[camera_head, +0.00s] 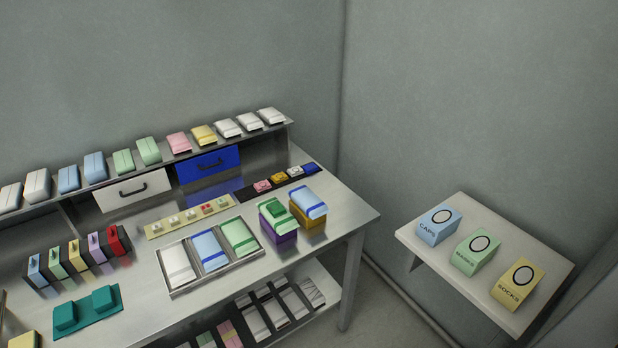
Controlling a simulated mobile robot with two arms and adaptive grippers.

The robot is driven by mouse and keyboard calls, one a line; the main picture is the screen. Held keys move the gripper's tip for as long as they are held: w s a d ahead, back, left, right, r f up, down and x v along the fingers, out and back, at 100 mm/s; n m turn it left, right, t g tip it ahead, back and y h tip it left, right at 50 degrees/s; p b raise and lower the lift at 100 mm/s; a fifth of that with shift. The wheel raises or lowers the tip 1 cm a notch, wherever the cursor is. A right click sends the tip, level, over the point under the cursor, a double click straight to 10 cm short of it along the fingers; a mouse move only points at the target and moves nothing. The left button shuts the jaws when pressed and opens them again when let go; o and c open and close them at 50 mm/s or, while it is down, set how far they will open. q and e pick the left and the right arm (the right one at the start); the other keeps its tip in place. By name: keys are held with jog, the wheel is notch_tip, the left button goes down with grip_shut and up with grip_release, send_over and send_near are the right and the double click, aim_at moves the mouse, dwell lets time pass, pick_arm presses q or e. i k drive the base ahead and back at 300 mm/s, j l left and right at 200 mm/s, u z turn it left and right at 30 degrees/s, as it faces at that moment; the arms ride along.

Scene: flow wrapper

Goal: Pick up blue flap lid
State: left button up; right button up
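No part is plainly a blue flap lid, and I cannot tell which blue thing it is. A light-blue piece with darker blue bands (309,201) lies on top of an orange block (307,221) near the table's right side. A flat light-blue pack (207,248) lies in the middle of a three-part metal tray (214,270). A small light-blue upright box (36,272) stands at the left end of a row. A light-blue box marked CAPS (438,226) stands on the wall shelf at right. Neither of my grippers is in view.
A green piece (275,215) on a purple block stands close beside the orange block. A raised shelf (150,169) of wrapped packs runs along the back, above a white drawer (132,190) and a blue drawer (208,165). The table's front right corner is clear.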

aim_at(310, 168)
jog(key=i+l+u, duration=0.1)
jog(key=u, duration=0.3)
jog(key=i+l+u, duration=0.2)
jog(key=u, duration=0.25)
jog(key=i+l+u, duration=0.15)
jog(key=u, duration=0.25)
jog(key=l, duration=0.1)
